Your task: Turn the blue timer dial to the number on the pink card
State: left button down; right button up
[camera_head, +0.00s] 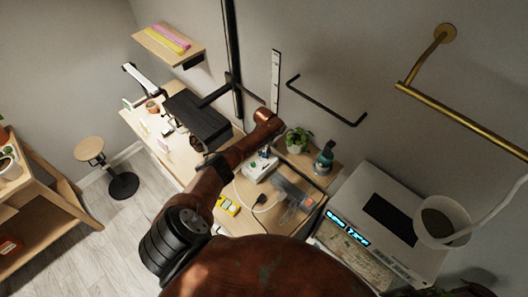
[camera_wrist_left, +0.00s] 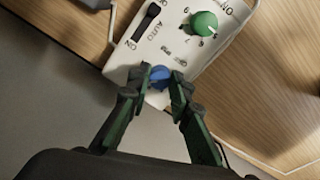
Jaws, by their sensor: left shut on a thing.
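The blue timer dial (camera_wrist_left: 159,77) sits near the lower end of a white timer box in the left wrist view. My left gripper (camera_wrist_left: 160,83) is shut on this dial, with a fingertip on either side. The fingers partly cover the dial, and its pointer and setting cannot be read. The white timer box (camera_wrist_left: 175,47) also carries a green dial (camera_wrist_left: 204,24) with numbers around it and a black switch (camera_wrist_left: 146,22) marked ON and AUTO. The timer (camera_head: 259,170) stands on the wooden bench in the head view. I cannot clearly make out the pink card or its number.
A potted plant (camera_head: 298,140) and a dark green bottle (camera_head: 324,158) stand behind the timer. A plug with a cord (camera_head: 261,199) and a yellow item (camera_head: 229,204) lie in front. A white appliance (camera_head: 375,207) is at the right.

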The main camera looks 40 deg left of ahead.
aim_at(264, 154)
dwell(0.4)
pick_arm(q)
jog(key=c, duration=1.7)
grip_release()
jog(key=shift+c, duration=0.2)
notch_tip(264, 154, up, 12)
